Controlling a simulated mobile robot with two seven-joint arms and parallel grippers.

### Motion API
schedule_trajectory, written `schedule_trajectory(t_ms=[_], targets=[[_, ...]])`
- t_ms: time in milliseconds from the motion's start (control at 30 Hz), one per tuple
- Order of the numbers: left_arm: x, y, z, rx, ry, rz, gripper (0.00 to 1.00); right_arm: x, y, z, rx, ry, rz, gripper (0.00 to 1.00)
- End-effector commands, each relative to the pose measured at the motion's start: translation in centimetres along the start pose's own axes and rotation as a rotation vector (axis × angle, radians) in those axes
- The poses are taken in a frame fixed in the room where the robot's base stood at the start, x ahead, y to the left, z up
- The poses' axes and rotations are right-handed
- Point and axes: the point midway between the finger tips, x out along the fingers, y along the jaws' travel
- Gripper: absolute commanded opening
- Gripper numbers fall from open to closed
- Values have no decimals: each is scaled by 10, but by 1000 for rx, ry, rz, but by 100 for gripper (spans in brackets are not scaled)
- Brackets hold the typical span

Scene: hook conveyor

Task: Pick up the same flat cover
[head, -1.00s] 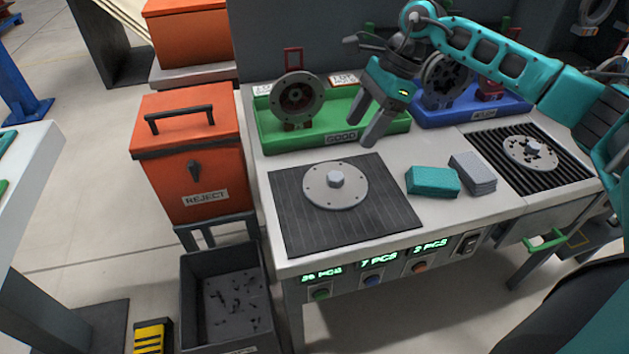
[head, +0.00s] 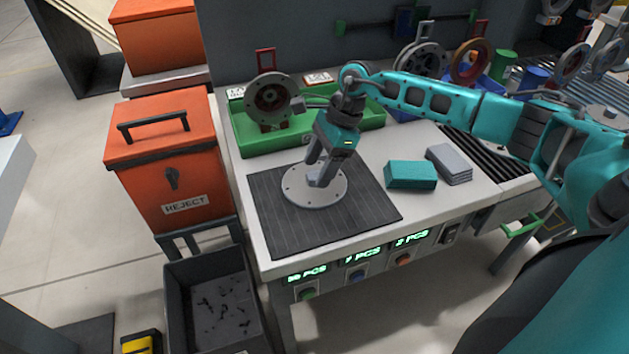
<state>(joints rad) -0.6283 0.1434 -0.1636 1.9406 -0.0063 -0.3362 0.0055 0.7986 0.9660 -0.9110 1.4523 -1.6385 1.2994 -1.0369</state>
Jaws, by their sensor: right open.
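The flat cover is a round light-grey disc (head: 300,195) with small holes near its rim. It lies flat on the dark ribbed mat (head: 290,232) on the workbench. My right gripper (head: 317,180) is open and points down over the cover's middle, with its fingers at the raised centre knob. The knob is mostly hidden by the fingers, and I cannot tell whether they touch it. My left gripper is not in view.
A green tray (head: 245,133) with a flanged part (head: 270,99) stands behind the mat. A teal block (head: 410,175) and grey stacked pads (head: 449,163) lie to the right. The orange reject bin (head: 165,165) stands left of the bench, with a dark scrap bin (head: 180,300) below.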

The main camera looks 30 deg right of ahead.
Motion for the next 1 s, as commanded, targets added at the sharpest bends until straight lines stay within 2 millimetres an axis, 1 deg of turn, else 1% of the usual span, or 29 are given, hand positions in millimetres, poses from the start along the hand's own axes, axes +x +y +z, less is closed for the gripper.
schedule_trajectory(t_ms=[33,100,300,333,900,1000], targets=[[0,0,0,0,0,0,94,8,0,0,0,-1,2,65],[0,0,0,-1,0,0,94,13,0,0,-1,-1,0,65],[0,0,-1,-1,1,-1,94,14,0,0,-1,0,-1,65],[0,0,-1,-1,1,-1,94,13,0,0,-1,0,-1,63],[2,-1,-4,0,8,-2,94,13,0,0,0,-1,-1,8],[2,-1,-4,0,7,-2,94,13,0,0,0,-1,-1,0]])
